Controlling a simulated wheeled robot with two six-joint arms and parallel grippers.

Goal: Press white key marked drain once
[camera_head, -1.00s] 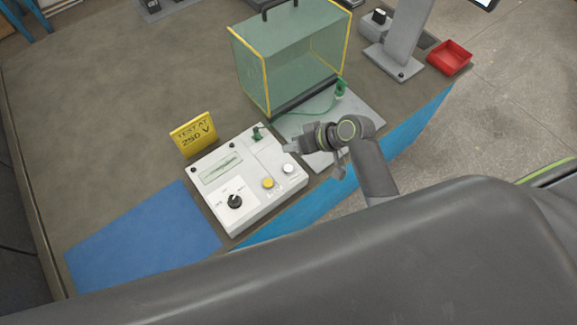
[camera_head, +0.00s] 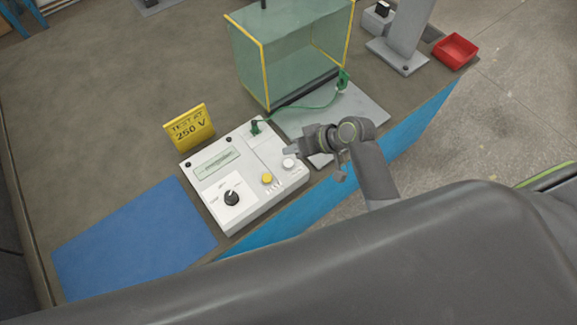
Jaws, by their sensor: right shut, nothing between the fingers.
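The white key (camera_head: 289,164) is a round button at the right end of the white tester box (camera_head: 246,213); its marking is too small to read. A yellow key (camera_head: 267,178) sits left of it, and a black rotary knob (camera_head: 231,197) further left. My right gripper (camera_head: 290,149) is shut and empty. Its fingertips are just behind the white key in the picture, over the tester's right part; I cannot tell whether they touch anything. My left gripper is not in view.
A yellow sign (camera_head: 189,128) reading "TEST AT 250 V" stands behind the tester. A glass box with yellow edges (camera_head: 262,75) stands on a grey plate (camera_head: 372,112), with a green lead (camera_head: 305,107) running to the tester. A blue mat (camera_head: 135,240) lies left; a red tray (camera_head: 456,51) is far right.

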